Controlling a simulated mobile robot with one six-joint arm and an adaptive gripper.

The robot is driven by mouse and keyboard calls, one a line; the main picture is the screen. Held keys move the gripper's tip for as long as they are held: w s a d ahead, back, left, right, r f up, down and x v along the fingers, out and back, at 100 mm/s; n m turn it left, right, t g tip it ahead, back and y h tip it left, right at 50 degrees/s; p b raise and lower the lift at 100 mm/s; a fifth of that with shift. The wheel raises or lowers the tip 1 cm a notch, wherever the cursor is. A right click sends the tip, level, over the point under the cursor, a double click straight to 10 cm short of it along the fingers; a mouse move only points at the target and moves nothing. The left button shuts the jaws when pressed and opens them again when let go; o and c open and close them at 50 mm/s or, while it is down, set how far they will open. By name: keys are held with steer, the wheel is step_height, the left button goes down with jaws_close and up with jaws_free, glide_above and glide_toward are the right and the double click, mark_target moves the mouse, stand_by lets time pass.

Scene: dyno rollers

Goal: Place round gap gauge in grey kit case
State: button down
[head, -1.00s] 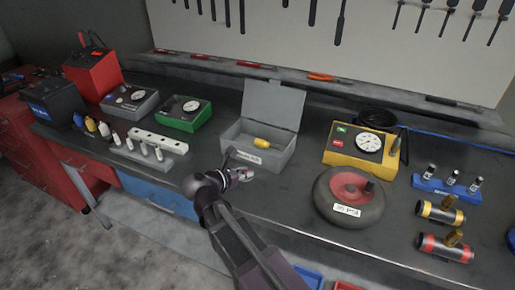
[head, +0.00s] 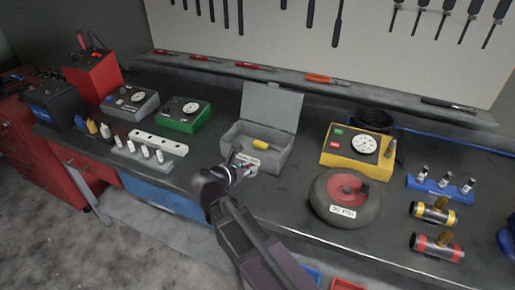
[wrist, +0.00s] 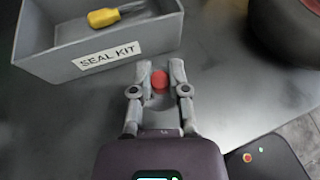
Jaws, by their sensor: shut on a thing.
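The grey kit case (head: 285,160) stands open on the bench with its lid raised at the back. Its front wall bears a "SEAL KIT" label, also readable in the wrist view (wrist: 60,66). A yellow-handled tool (wrist: 103,18) lies inside it. My gripper (wrist: 159,82) is shut on a small round red-topped thing (wrist: 159,78), which appears to be the round gap gauge. The fingers flank it on both sides; its lower part is hard to make out. In the head view my gripper (head: 243,165) is just in front of the case's front wall, outside it.
A black round device with a red centre (head: 345,197) stands right of my arm. A yellow gauge box (head: 350,147) is behind it. A white block (head: 158,142) and a grey rack of small bottles (head: 142,152) stand left of the case.

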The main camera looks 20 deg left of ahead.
steer(key=shift+d+r+p, duration=0.45)
steer(key=shift+r+p, duration=0.2)
steer(key=shift+r, duration=0.25)
steer(key=shift+d+r+p, duration=0.45)
steer(key=shift+r+p, duration=0.2)
steer(key=shift+r, duration=0.2)
steer(key=w+a, duration=0.2)
steer(key=w, duration=0.4)
steer(key=w+a+f+b, duration=0.1)
steer(key=w+a, duration=0.2)
steer(key=w, duration=0.4)
steer(key=shift+w+f, duration=0.2)
steer(key=shift+w, duration=0.1)
steer(key=shift+w+a, duration=0.1)
steer(key=shift+a, duration=0.05)
steer(key=shift+w+a+f+b, duration=0.1)
steer(key=shift+w+f+b, duration=0.2)
steer(key=shift+f+b, duration=0.7)
steer(key=shift+w+a+f+b, duration=0.1)
steer(key=shift+w+f+b, duration=0.15)
steer(key=shift+f+b, duration=0.75)
steer(key=shift+f+b, duration=0.45)
steer(key=shift+b, duration=0.25)
